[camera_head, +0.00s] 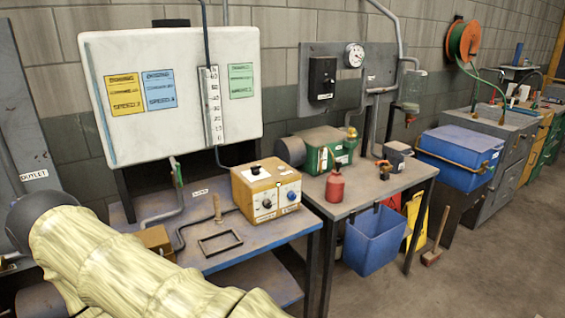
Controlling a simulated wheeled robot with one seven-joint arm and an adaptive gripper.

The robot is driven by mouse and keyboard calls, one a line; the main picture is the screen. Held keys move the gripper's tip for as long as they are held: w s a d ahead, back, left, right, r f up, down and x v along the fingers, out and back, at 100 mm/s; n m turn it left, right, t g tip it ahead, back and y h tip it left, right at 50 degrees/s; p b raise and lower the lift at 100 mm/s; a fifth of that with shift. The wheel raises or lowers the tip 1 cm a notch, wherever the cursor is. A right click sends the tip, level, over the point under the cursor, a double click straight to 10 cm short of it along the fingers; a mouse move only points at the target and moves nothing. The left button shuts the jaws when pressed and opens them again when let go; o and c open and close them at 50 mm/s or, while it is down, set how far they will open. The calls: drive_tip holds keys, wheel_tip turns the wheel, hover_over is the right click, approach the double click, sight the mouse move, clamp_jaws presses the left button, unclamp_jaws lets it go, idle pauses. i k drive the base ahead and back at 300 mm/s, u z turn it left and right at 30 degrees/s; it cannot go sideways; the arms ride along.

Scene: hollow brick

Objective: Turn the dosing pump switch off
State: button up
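A tan-yellow box with a pale front panel, which looks like the dosing pump (243,196), stands on the blue-topped bench (215,262) left of centre. A black knob (255,169) sits on its top. Its front carries a dark knob (267,204), a blue knob (292,196) and a small green spot (278,184) above them. The front labels are too small to read, and I cannot tell which control is the switch or how it is set. My arm, in a cream sleeve, crosses the lower left. My gripper is out of view.
A white tank (170,135) with colored cards and a level gauge (211,105) stands behind the pump. A bent pipe (160,216), a wooden-handled tool (218,208) and a dark frame (220,243) are left of it. A red bottle (335,186) stands on the right-hand table.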

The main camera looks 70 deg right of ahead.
sight(255, 171)
drive_tip(key=z, duration=0.85)
drive_tip(key=i, duration=0.85)
drive_tip(key=z, duration=0.85)
